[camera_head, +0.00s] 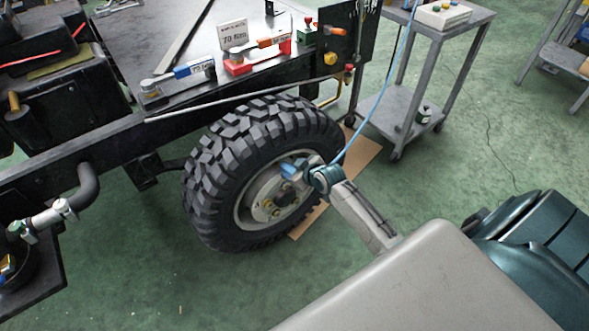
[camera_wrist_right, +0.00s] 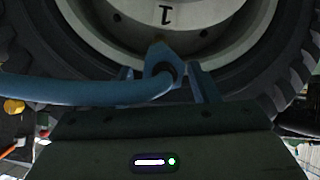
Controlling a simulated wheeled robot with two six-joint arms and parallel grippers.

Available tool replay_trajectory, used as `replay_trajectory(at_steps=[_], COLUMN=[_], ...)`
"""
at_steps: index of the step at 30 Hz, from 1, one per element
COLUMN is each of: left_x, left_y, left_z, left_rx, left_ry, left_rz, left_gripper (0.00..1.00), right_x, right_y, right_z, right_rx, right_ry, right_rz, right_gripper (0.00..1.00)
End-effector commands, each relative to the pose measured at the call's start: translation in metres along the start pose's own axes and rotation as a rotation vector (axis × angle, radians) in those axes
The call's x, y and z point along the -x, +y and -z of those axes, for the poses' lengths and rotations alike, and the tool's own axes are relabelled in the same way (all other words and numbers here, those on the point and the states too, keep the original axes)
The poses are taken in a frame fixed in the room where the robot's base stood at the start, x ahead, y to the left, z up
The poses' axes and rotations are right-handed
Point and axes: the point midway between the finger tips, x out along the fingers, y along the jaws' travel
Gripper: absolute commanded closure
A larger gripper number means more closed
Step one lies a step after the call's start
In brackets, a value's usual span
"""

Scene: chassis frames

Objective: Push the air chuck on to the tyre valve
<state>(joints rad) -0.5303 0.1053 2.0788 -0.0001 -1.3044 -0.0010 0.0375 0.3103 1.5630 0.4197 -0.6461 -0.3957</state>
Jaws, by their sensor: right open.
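The tyre (camera_head: 213,176) is black with chunky tread, on a wheel with a pale grey rim (camera_head: 246,205). My right gripper (camera_head: 298,169) is at the upper right of the rim. In the right wrist view its two fingers (camera_wrist_right: 164,88) stand apart, one on each side of the blue air chuck (camera_wrist_right: 161,68), with gaps visible. The chuck points at the rim, and a small brassy piece (camera_wrist_right: 157,44) shows at its tip. I cannot tell whether that is the valve or how far the chuck sits on it. My left gripper is not in view.
A blue air hose (camera_head: 374,108) runs down from the top to the chuck and crosses the left of the wrist view (camera_wrist_right: 80,89). A grey trolley (camera_head: 400,107) stands behind right. Tools lie on the black chassis deck (camera_head: 135,53). Green floor is clear in front.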

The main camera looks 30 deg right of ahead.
Motion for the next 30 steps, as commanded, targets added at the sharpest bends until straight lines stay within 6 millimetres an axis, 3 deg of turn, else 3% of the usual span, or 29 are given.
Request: replay_trajectory(at_steps=[7,18,24,30], left_x=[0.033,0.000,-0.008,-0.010], left_y=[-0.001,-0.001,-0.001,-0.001], left_z=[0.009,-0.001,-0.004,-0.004], left_rx=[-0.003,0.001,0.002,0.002], left_ry=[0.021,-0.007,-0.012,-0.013], left_rz=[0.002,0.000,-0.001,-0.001], left_gripper=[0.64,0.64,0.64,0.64], right_x=[0.000,0.084,0.105,0.108], right_y=[0.000,0.000,0.000,0.000], right_z=[0.000,0.000,0.001,0.000], right_rx=[0.000,0.005,0.002,0.000], right_ry=[0.000,0.000,0.001,0.001], right_rz=[0.000,0.000,-0.001,0.000], right_gripper=[0.45,0.45,0.45,0.45])
